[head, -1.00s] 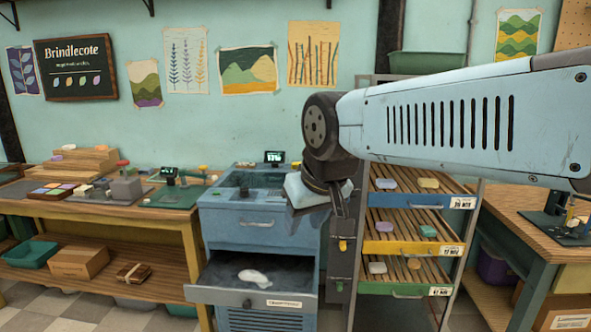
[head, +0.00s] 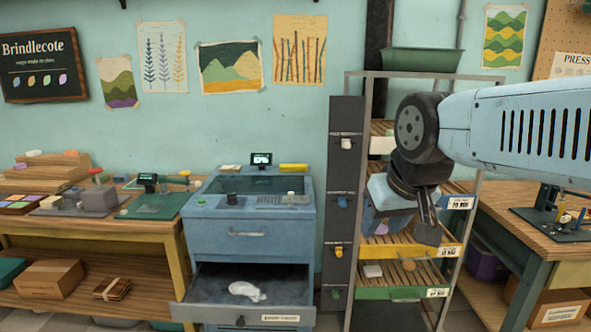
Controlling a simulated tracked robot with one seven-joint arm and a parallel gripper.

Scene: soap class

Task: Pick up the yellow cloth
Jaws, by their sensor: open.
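A flat yellow item (head: 293,167), which looks like the folded yellow cloth, lies on the back right of the blue cabinet's top (head: 250,200). It is small in view, so its folds cannot be made out. My gripper (head: 403,228) points down at the right, in front of the rack, well to the right of the yellow item and apart from it. Its jaws are open, and I see nothing between them.
An open drawer (head: 205,287) with a white lump (head: 246,291) juts from the cabinet. A dark panel (head: 347,180) with coloured knobs stands between cabinet and rack (head: 400,75). A small display (head: 261,159) stands left of the yellow item. Benches flank both sides.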

